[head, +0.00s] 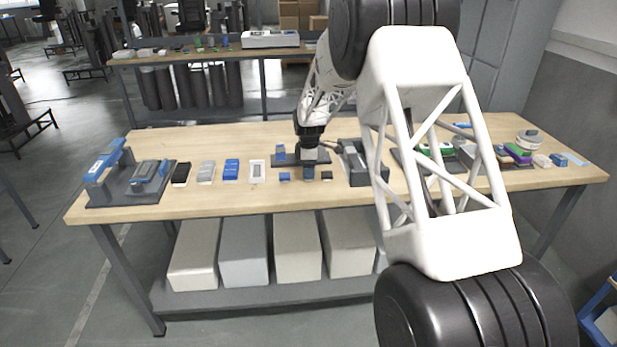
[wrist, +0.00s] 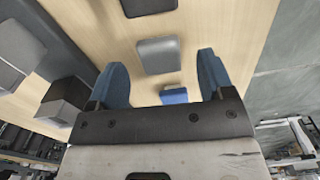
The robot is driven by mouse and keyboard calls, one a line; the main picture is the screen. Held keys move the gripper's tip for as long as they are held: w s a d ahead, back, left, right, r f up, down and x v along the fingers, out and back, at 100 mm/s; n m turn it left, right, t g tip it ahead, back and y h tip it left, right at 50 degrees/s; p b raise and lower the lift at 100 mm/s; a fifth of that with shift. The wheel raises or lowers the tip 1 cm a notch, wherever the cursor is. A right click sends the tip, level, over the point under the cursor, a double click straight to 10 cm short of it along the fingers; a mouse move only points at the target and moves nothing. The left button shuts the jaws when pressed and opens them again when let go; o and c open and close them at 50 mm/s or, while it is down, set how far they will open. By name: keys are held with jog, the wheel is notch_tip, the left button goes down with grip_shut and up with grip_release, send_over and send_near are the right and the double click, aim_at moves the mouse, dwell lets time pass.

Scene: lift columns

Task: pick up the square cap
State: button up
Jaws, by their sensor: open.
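In the wrist view three small caps lie in a row on the wooden table: a dark one (wrist: 148,6), a grey one with a squarish top and rounded corners (wrist: 159,55), and a blue one (wrist: 174,96). I cannot tell for sure which is the square cap; the grey one looks most square. My gripper (wrist: 163,72) is open and empty, with its blue fingers apart on either side of the row.
A dark grey fixture (head: 354,165) stands close on the right. Several flat parts, including a white one (head: 257,171), lie to the left. The table's front strip is clear.

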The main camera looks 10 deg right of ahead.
jog(key=shift+f, duration=1.4)
jog(key=c, duration=1)
jog(key=shift+r, duration=0.15)
jog(key=shift+r, duration=0.5)
jog(key=shift+s+r, duration=0.2)
jog(key=shift+r, duration=0.4)
jog(key=shift+s+r, duration=0.15)
jog(key=shift+r, duration=0.4)
jog(key=s+d+r, duration=0.1)
jog(key=s, duration=1.4)
jog(key=shift+s+r, duration=0.15)
jog(key=shift+r, duration=0.05)
